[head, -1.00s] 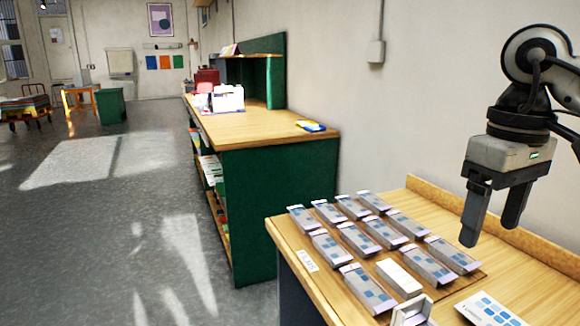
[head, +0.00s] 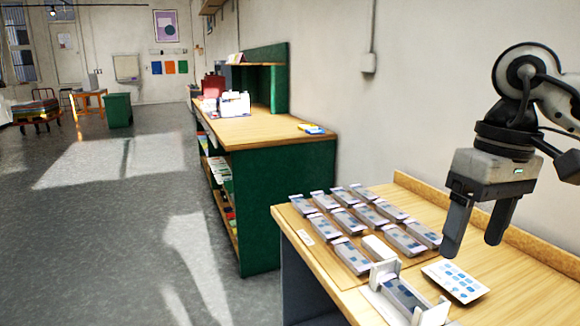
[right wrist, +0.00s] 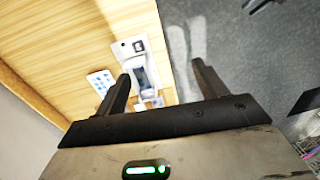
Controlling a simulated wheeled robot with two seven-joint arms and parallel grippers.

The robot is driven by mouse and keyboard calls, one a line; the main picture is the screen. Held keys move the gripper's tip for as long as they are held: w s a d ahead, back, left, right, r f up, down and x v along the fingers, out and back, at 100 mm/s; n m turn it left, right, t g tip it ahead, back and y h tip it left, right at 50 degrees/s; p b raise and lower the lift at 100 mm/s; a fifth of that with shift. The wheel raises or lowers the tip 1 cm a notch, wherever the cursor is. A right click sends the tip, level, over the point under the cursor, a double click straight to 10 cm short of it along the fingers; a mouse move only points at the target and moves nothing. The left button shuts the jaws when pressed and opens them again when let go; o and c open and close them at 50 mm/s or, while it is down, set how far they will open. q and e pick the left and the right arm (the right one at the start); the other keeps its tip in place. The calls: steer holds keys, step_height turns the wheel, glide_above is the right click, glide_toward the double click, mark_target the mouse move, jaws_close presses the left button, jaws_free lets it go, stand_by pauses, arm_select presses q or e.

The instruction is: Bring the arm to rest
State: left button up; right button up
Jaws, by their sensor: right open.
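My right gripper (head: 474,232) is open and empty, hanging above the right part of the wooden table (head: 530,285). Its two dark fingers also show spread apart in the right wrist view (right wrist: 160,85). Below and to the left of it in the head view stands a white holder (head: 382,274) with a grey box with blue squares (head: 405,295) lying in it. The holder also shows beyond the fingers in the right wrist view (right wrist: 128,48). My left gripper is in neither view.
Several grey boxes (head: 350,255) lie in rows on a board, with a plain white block (head: 379,248) among them. A white card with blue squares (head: 456,281) lies right of the holder. A green bookcase (head: 258,220) stands behind the table.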

steer(key=s+a+f+m+g+y, duration=0.1)
steer(key=a+f+m+g+y, duration=0.35)
steer(key=a, duration=0.75)
steer(key=s+a+m+t+y, duration=0.3)
steer(key=a+m+t+y, duration=0.2)
steer(key=a+m+y, duration=1.15)
steer(key=w+d+f+n+t+h, duration=0.3)
steer(key=d+f+n+t+h, duration=0.5)
steer(key=n, duration=0.9)
steer(key=w+d+f+n+t+h, duration=0.3)
steer(key=f+n+t, duration=0.45)
steer(key=n, duration=1.05)
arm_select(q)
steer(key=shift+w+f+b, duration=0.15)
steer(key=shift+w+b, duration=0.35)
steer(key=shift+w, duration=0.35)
arm_select(e)
steer(key=s+d+f+m+g+h, duration=0.2)
steer(key=s+d+f+m+h, duration=0.1)
steer(key=s+f+m, duration=0.3)
steer(key=s+d+f+m+g+h, duration=0.3)
steer(key=s+f+m, duration=0.3)
steer(key=f+m, duration=0.4)
step_height(320, 180, down, 2)
steer(key=shift+s+d+f+h, duration=0.2)
steer(key=shift+s+d+h, duration=0.1)
steer(key=shift+d+h, duration=0.55)
